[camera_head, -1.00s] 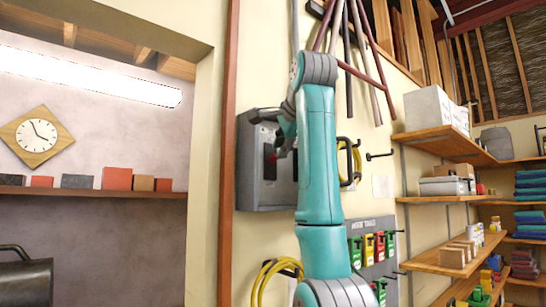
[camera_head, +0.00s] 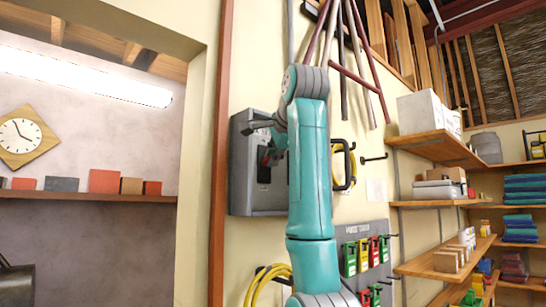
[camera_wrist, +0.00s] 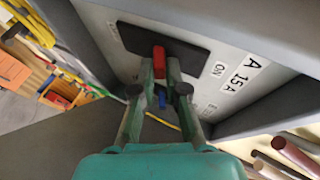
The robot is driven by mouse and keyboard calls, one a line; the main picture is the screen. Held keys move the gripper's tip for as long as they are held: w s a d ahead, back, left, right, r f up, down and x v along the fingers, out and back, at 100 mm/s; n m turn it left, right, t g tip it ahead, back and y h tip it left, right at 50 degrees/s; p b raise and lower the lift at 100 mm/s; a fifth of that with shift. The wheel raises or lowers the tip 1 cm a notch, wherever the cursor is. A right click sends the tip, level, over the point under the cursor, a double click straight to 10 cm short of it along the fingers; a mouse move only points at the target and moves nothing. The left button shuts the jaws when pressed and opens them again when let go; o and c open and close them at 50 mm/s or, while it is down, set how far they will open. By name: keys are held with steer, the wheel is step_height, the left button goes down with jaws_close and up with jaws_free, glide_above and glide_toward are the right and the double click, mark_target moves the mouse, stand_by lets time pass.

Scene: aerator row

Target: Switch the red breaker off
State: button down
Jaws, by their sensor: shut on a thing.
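The grey breaker box (camera_head: 241,190) is on the cream wall, partly hidden behind my arm in the head view. Its red breaker (camera_head: 265,157) shows as a small red spot on a dark plate. In the wrist view the red breaker (camera_wrist: 159,58) stands out from a black plate (camera_wrist: 190,52), with an "ON" label (camera_wrist: 219,69) and an "A 15A" label (camera_wrist: 243,74) beside it. My gripper (camera_wrist: 160,70) is shut on the red breaker, a fingertip at each side. A small blue part (camera_wrist: 162,98) shows between the fingers, below the red.
A yellow hose (camera_head: 268,283) hangs below the box. A black hook with yellow cable (camera_head: 343,165) and a board of coloured tags (camera_head: 364,252) are to the right. Wooden shelves (camera_head: 440,150) stand farther right. Long poles (camera_head: 350,60) hang above.

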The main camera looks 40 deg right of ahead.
steer(key=shift+f, duration=0.15)
step_height(320, 180, down, 3)
steer(key=m+t+h, duration=0.1)
steer(key=t, duration=0.2)
steer(key=m+t+h, duration=0.1)
steer(key=m+t, duration=0.1)
steer(key=t, duration=0.1)
steer(key=m+t+h, duration=0.1)
steer(key=t+h, duration=0.1)
steer(key=t, duration=0.1)
steer(key=shift+f, duration=0.2)
steer(key=shift+m, duration=0.3)
steer(key=c, duration=1.5)
jaws_free()
steer(key=v, duration=1.2)
steer(key=shift+w+f, duration=0.15)
steer(key=shift+f, duration=0.1)
